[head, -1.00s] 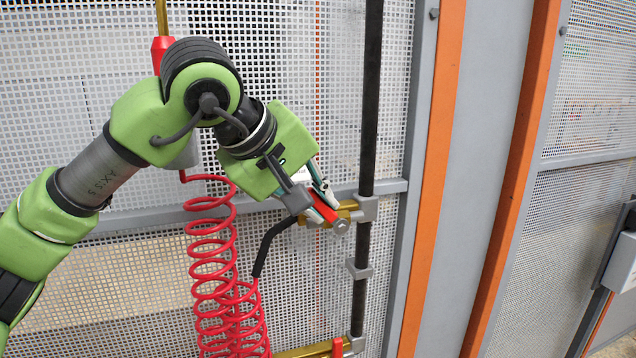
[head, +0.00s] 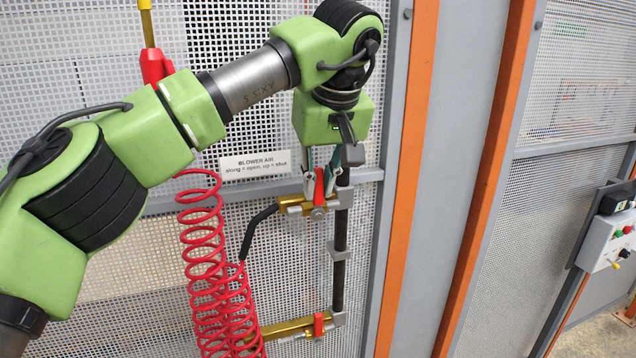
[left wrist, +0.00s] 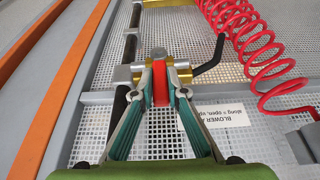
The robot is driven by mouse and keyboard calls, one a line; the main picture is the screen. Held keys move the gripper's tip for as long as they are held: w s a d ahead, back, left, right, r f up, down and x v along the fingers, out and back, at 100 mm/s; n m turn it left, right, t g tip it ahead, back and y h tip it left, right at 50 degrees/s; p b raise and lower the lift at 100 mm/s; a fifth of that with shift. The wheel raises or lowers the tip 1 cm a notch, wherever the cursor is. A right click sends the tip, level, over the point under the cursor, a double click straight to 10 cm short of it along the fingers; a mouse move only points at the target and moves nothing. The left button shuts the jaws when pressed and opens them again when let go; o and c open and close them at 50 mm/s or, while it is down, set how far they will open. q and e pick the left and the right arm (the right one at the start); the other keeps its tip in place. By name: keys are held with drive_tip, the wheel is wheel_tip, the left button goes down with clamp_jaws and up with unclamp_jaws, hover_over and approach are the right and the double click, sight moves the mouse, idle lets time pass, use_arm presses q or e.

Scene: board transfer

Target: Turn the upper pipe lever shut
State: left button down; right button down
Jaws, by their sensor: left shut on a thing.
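The upper pipe lever (head: 319,188) is red and stands upright from the brass valve (head: 292,209), across the line of the valve body. My left gripper (head: 320,180) comes down from above, its fingers shut on the lever from both sides. In the left wrist view the lever (left wrist: 160,82) shows between the two teal fingers (left wrist: 160,98), with the brass valve (left wrist: 178,76) behind it. A sign (head: 255,163) reads "BLOWER AIR, along = open, up = shut". My right gripper is not in view.
A black vertical pipe (head: 341,235), a black hose (head: 256,228) and a red coiled hose (head: 205,265) are close by. A control box (head: 606,240) hangs at the right.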

use_arm(q)
drive_tip(key=shift+s+d+f, duration=0.1)
drive_tip(key=shift+d+f, duration=0.05)
idle(0.3)
drive_tip(key=c, duration=2)
unclamp_jaws()
drive_tip(key=v, duration=1.2)
drive_tip(key=shift+w+d, duration=0.1)
drive_tip(key=shift+w, duration=0.15)
